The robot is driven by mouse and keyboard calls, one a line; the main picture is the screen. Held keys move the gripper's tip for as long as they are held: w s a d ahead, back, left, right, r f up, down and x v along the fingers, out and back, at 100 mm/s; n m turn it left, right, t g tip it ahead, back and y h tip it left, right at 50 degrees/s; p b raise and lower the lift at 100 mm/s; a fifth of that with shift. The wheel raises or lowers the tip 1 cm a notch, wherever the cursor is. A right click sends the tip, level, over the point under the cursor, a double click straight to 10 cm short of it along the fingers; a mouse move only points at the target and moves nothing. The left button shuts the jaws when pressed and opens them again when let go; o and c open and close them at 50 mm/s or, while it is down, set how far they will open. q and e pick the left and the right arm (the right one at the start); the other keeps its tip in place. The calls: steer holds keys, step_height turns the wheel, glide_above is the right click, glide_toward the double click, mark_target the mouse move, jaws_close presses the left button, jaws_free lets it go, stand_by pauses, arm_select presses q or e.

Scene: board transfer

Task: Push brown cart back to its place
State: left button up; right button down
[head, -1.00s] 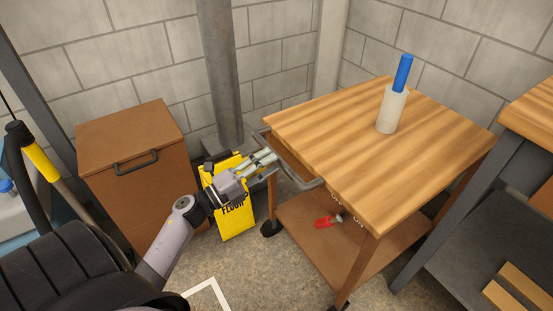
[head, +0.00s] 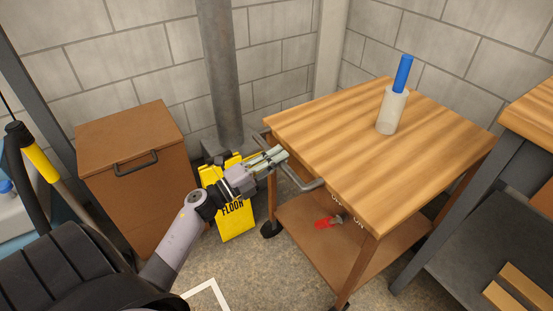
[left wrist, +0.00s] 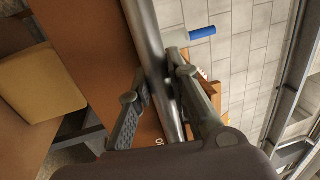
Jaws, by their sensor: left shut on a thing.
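The brown cart (head: 345,155) has a striped wooden top, a lower brown shelf and dark casters, and stands right of centre in the head view. Its grey handle bar (head: 310,184) runs along the side facing me. My left gripper (head: 279,155) is at this handle, shut on it. In the left wrist view the bar (left wrist: 148,35) passes between the two fingers (left wrist: 160,75). A pale cylinder with a blue rod (head: 391,110) stands upright on the cart top. A red item (head: 325,222) lies on the lower shelf. My right gripper is not in view.
A yellow floor sign (head: 237,222) stands behind my left gripper. A brown cabinet (head: 130,165) and a grey pipe (head: 222,80) stand by the block wall. A wood-topped workbench (head: 530,115) is close on the cart's right. White floor tape (head: 208,292) marks the open floor in front.

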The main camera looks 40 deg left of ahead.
arm_select(q)
jaws_close()
stand_by(0.4)
